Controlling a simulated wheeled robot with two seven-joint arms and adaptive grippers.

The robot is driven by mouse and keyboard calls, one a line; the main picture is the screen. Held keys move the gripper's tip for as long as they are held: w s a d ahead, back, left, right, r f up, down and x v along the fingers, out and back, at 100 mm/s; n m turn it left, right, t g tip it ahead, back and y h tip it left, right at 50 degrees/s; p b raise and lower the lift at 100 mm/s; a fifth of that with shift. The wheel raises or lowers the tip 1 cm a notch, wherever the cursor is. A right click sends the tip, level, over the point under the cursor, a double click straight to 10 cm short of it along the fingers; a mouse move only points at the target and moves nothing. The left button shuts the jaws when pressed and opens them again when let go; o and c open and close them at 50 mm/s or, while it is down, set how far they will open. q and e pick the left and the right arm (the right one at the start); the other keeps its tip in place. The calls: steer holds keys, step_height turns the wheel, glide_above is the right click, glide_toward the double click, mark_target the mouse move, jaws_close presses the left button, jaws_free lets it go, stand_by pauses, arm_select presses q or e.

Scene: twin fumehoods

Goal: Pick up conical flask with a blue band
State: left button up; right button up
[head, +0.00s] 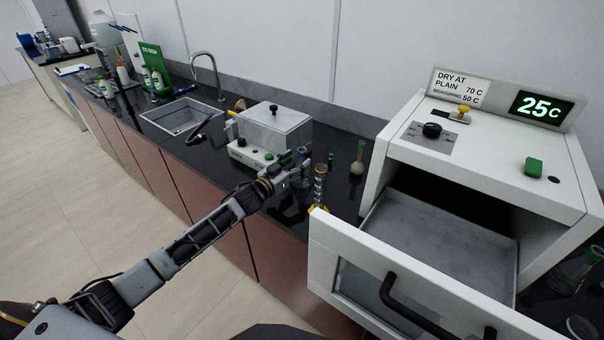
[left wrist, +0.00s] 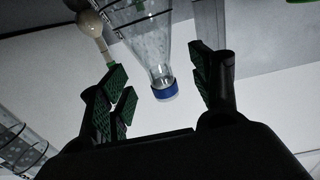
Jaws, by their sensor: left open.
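The conical flask (left wrist: 148,40) is clear glass with a blue band (left wrist: 165,91) around its neck. In the left wrist view, its neck lies between the fingers of my left gripper (left wrist: 165,95), with gaps to the finger pads. My left gripper is open. In the head view, my left gripper (head: 298,172) is over the dark counter, in front of the grey lidded box. There the flask is mostly hidden by the gripper. My right gripper is not in view.
A tall glass cylinder with yellow parts (head: 319,186) stands close to the gripper's right. A round-bottomed flask (head: 357,166) is further right. The grey lidded box (head: 272,133) is behind. The white oven (head: 490,150) has its door (head: 345,262) open.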

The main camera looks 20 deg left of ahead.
mark_target(299, 160)
arm_select(q)
steer(key=shift+x, duration=1.1)
steer(key=shift+w+d, duration=0.3)
steer(key=shift+w, duration=0.2)
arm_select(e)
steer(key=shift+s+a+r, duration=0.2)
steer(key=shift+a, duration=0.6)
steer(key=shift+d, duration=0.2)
